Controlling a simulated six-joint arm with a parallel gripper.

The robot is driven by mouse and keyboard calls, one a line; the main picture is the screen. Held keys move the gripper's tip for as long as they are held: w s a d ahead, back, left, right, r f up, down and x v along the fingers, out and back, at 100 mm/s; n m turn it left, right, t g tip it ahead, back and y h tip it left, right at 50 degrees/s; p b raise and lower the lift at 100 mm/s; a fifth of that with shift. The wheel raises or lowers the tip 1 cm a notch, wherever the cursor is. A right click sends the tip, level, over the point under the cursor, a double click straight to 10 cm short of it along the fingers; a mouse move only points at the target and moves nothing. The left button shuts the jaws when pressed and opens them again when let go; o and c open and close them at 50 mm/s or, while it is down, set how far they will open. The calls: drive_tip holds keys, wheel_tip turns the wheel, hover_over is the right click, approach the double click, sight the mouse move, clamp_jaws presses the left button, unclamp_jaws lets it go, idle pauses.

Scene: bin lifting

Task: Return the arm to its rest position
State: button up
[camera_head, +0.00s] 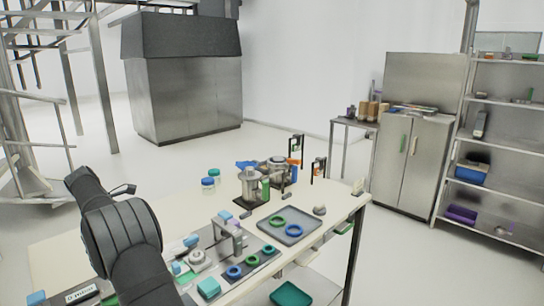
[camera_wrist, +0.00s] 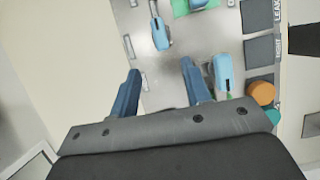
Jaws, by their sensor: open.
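My gripper (camera_wrist: 160,90) shows in the wrist view with its two blue fingers spread apart and nothing between them. It is above a grey board on the table, and the height cannot be told. My dark arm rises at the left of the head view; my gripper is not clearly seen there. In the wrist view a light blue clip-like part (camera_wrist: 160,34) and another blue part (camera_wrist: 223,72) lie on the board.
An orange cylinder (camera_wrist: 262,93) stands near the board's right edge in the wrist view. Machines with metal parts (camera_head: 251,186) stand at the table's back. A teal bin (camera_head: 290,294) is below the table. A cabinet (camera_head: 412,160) and shelves (camera_head: 495,150) are at the right. Open floor surrounds the table.

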drive_tip(key=v, duration=0.5)
drive_tip(key=x, duration=1.7)
drive_tip(key=shift+f, duration=0.3)
drive_tip(key=shift+n, duration=0.3)
drive_tip(key=v, duration=1.7)
drive_tip(key=shift+w+d+f+m+t+y, duration=0.2)
drive_tip(key=shift+w+d+f+m, duration=0.4)
drive_tip(key=shift+f+m, duration=1.3)
drive_tip(key=shift+w+d+f+m+t+y, duration=0.15)
drive_tip(key=shift+w+d+f+m+y, duration=0.4)
drive_tip(key=shift+m, duration=2.55)
drive_tip(key=shift+w+d+f+m+t+y, duration=0.25)
drive_tip(key=shift+w+f+m, duration=0.8)
drive_tip(key=shift+m, duration=1.45)
drive_tip(key=shift+s+d+f, duration=0.1)
drive_tip(key=shift+s+f, duration=0.15)
drive_tip(key=shift+f, duration=0.05)
